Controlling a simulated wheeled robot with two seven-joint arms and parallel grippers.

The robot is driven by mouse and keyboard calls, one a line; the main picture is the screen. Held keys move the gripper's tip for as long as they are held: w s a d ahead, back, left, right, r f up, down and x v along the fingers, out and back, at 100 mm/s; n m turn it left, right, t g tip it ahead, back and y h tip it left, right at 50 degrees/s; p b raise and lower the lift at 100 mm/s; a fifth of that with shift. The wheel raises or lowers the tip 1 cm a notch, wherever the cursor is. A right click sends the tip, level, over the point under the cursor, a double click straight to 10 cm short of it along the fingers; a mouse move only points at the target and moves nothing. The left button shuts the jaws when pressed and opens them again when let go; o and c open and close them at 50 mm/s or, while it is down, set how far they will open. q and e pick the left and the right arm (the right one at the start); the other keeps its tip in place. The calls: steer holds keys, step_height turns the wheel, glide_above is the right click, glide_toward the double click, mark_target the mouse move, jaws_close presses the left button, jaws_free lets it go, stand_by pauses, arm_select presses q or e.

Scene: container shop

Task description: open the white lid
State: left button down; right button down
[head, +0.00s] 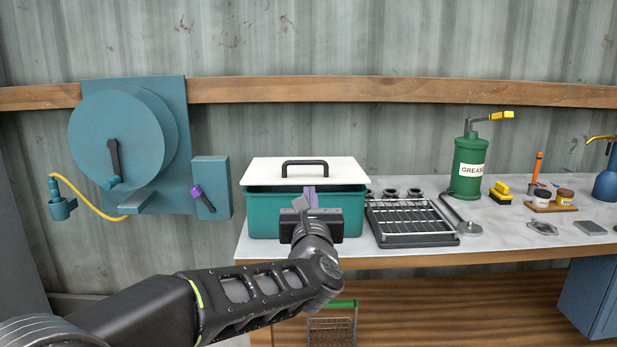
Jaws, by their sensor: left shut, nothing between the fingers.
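The white lid (257,172) with a dark handle (304,163) lies on top of a teal box (262,212) at the left end of the workbench. A dark gap shows under the lid's front edge; I cannot tell whether the lid is slightly raised. My left gripper (309,192) is in front of the box, with its light purple fingertips just below the lid's front edge. It is shut and empty. Whether the fingertips touch the lid or box cannot be told. My right gripper is not in view.
A green grease can (467,166) stands further right. A blue hose reel (122,140) hangs on the left wall. The bench front (520,250) is clear.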

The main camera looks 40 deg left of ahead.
mark_target(308, 181)
arm_select(q)
steer(key=p+x, duration=0.1)
steer(key=x, duration=0.9)
steer(key=shift+w, duration=0.1)
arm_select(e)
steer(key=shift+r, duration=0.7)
arm_select(q)
steer(key=shift+r, duration=0.1)
